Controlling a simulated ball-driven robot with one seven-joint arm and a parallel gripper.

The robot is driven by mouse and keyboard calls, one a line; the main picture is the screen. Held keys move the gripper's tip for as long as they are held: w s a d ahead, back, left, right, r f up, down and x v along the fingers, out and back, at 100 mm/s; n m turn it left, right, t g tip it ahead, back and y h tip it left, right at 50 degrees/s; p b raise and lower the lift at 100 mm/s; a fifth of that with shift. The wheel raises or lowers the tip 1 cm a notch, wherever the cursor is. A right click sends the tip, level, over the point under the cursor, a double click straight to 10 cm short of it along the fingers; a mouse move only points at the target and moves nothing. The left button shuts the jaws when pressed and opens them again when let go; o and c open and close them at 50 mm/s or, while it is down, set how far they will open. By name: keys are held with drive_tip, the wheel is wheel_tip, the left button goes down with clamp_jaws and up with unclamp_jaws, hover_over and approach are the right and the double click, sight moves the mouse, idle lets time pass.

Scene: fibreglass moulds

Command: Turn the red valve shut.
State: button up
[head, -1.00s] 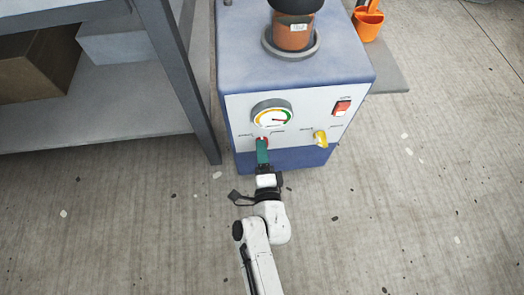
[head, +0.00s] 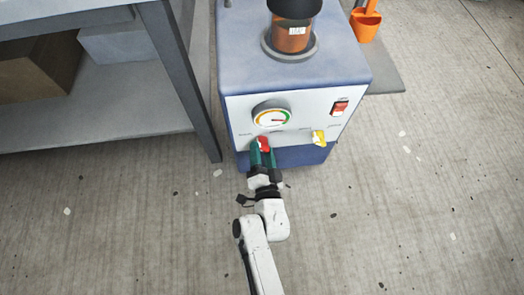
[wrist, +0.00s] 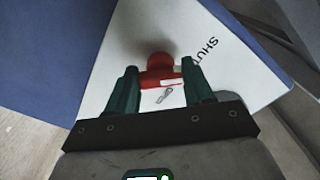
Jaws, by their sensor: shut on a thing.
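The red valve (head: 264,143) is on the white front panel of the blue machine (head: 300,75), at the lower left below a dial. My gripper (head: 263,154) is shut on its handle, with one green finger on each side. In the wrist view the red valve (wrist: 159,62) has a round knob and a crosswise bar between the fingers of my gripper (wrist: 160,78). The word SHUT is printed on the panel to the upper right of the valve there. The fingers hide the bar's ends.
A round dial gauge (head: 271,117) sits just above the valve. A red switch (head: 340,107) and a yellow valve (head: 319,138) are farther right on the panel. A grey shelf (head: 100,130) stands close on the left. The floor in front is open.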

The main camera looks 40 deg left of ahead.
drive_tip(key=shift+f+n, duration=0.15)
drive_tip(key=shift+n, duration=0.15)
drive_tip(key=o, duration=1)
drive_tip(key=shift+o, duration=0.2)
drive_tip(key=shift+s+d, duration=0.1)
drive_tip(key=p+v, duration=0.2)
drive_tip(key=v, duration=0.8)
drive_tip(key=shift+s+d, duration=0.2)
drive_tip(key=shift+s, duration=0.05)
